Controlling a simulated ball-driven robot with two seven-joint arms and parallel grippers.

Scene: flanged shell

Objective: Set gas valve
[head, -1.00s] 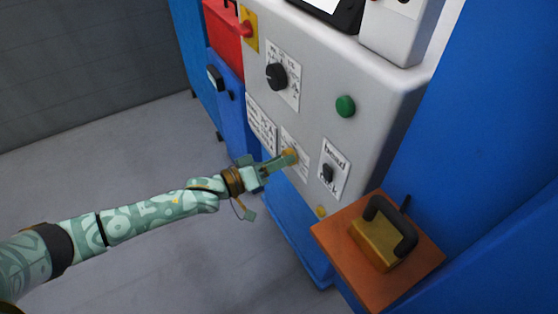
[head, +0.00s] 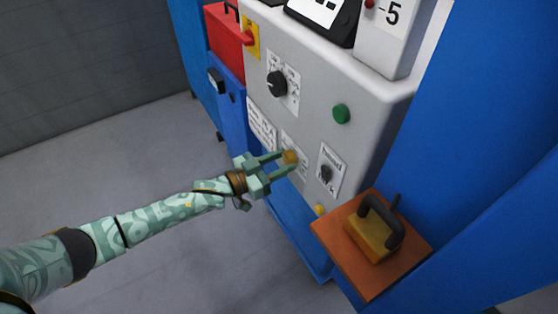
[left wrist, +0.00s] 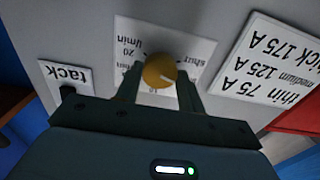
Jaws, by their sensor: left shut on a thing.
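The gas valve is a round brass-yellow knob (head: 290,157) low on the front of the grey machine (head: 320,85). In the left wrist view the knob (left wrist: 158,70) sits over a white label (left wrist: 187,48), with "shut" and "l/min" upside down. A pale mark shows at the knob's right side. My left gripper (head: 286,161) is shut on the knob, one finger on each side. Its fingers also show in the left wrist view (left wrist: 158,84). My right gripper is not in view.
A black dial (head: 277,84) and a green button (head: 341,114) are above the knob. A black tack/bead switch (head: 326,173) is right of it. An orange shelf (head: 370,283) with a yellow, black-handled block (head: 370,233) juts out at lower right. The floor at left is clear.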

